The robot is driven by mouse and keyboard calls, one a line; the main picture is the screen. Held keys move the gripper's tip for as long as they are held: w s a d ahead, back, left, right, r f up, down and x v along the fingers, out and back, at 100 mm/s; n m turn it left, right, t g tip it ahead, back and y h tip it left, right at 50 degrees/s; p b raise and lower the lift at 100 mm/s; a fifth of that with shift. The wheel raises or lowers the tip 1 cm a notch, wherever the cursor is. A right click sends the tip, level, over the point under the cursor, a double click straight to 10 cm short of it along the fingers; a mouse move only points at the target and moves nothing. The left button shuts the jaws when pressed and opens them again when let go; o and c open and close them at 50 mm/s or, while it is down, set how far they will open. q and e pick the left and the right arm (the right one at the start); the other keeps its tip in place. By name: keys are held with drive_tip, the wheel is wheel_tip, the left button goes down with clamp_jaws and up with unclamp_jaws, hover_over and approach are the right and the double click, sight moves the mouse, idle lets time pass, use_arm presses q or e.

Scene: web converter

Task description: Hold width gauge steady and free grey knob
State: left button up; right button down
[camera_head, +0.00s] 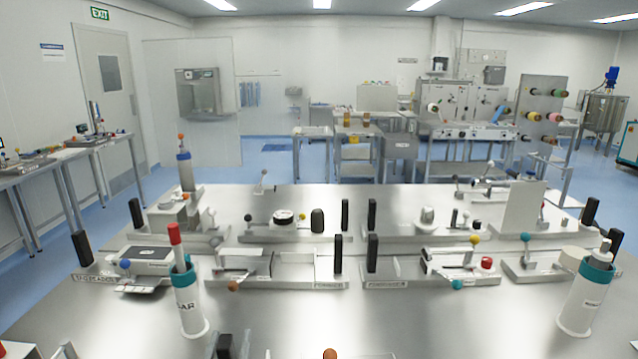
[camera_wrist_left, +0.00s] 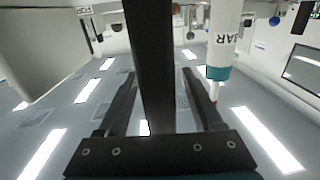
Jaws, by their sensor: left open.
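My left gripper (camera_head: 231,344) shows only in part at the bottom edge of the head view, just right of a white cylinder (camera_head: 188,305) with a teal collar and red tip. The left wrist view looks upside down; there the gripper's two fingers (camera_wrist_left: 162,105) are apart. A dark upright bar (camera_wrist_left: 150,60) shows between them; I cannot tell whether they touch it. A dark grey knob (camera_head: 317,220) stands on a fixture in the back row, and a pale grey knob (camera_head: 427,214) stands to its right. I cannot tell which device is the width gauge. My right gripper is not in view.
Several fixtures with black upright handles (camera_head: 338,253) and coloured ball knobs cover the steel table (camera_head: 290,325). Another teal-collared cylinder (camera_head: 580,305) stands at the right. The cylinder near my gripper also shows in the left wrist view (camera_wrist_left: 226,35). The front middle of the table is mostly clear.

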use_arm(q)
drive_tip(key=s+d, duration=0.1)
drive_tip(key=s, duration=1.1)
